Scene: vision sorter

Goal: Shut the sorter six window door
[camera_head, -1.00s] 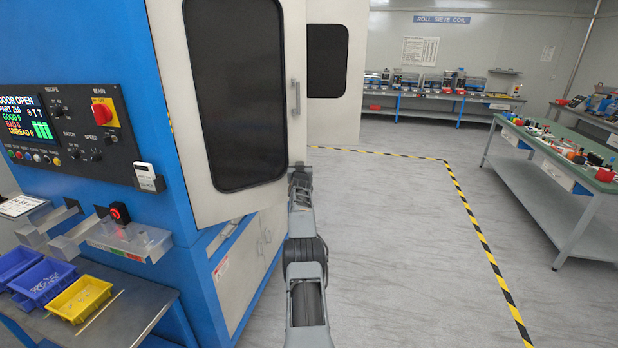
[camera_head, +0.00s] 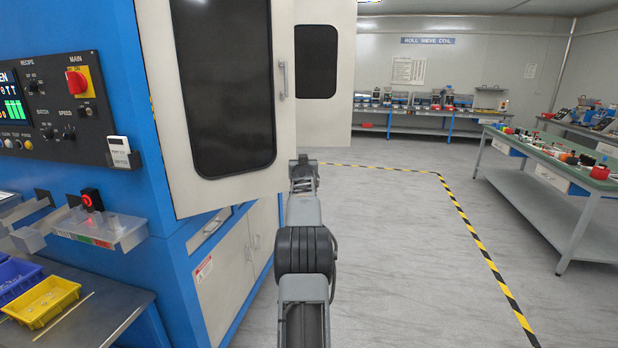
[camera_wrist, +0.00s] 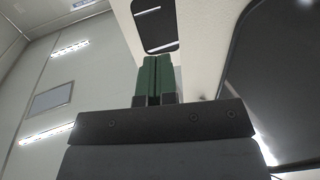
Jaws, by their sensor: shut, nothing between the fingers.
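The near window door (camera_head: 285,150) is a pale panel with a dark rounded window (camera_head: 225,85) and an upright handle (camera_head: 283,80) by its right edge. It stands out from the blue sorter (camera_head: 165,270), ajar. A second pale window door (camera_head: 338,100) shows behind it. My gripper (camera_head: 304,162) is at the near door's lower right corner; whether it touches cannot be told. In the wrist view its green fingers (camera_wrist: 153,78) are together and empty, with a pale door panel (camera_wrist: 200,40) just beyond and to the right.
A control panel (camera_head: 50,110) and a clear shelf with a red button (camera_head: 91,199) are on the sorter's left face. A yellow bin (camera_head: 40,302) sits at lower left. A green-topped bench (camera_head: 560,150) stands at right. The grey floor between is clear, with a striped line (camera_head: 465,230).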

